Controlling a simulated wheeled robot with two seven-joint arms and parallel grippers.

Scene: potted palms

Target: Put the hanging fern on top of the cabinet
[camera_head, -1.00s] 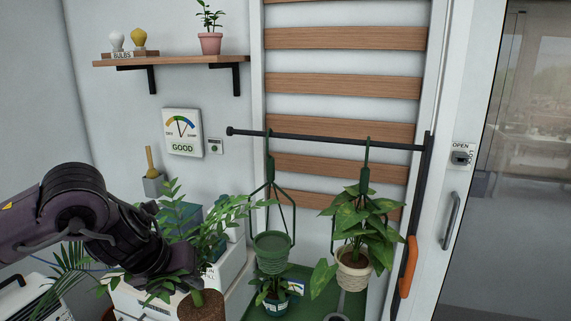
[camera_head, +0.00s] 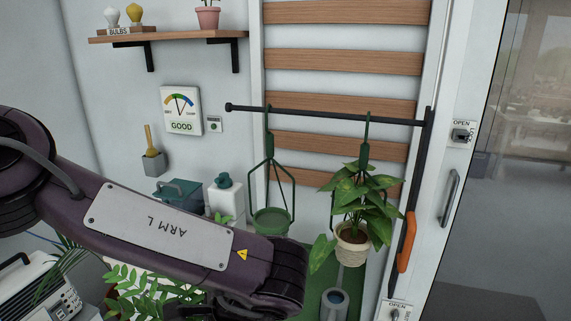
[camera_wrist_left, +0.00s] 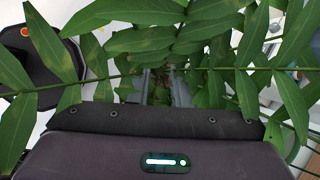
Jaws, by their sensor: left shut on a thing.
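The fern's green fronds (camera_head: 140,294) show at the bottom left of the head view, below my left arm; its pot is hidden. In the left wrist view the fronds (camera_wrist_left: 150,40) fill most of the picture. My left gripper (camera_wrist_left: 167,88) shows there between the leaves, shut on the fern, with the gripped part covered by foliage. The head view does not show its fingertips, as my arm hides that area. The white cabinet is mostly hidden behind my arm and the leaves. My right gripper is not in view.
An empty green hanger (camera_head: 271,220) and a potted leafy plant (camera_head: 352,235) hang from the black rail (camera_head: 320,115). A wooden shelf (camera_head: 170,37) is above.

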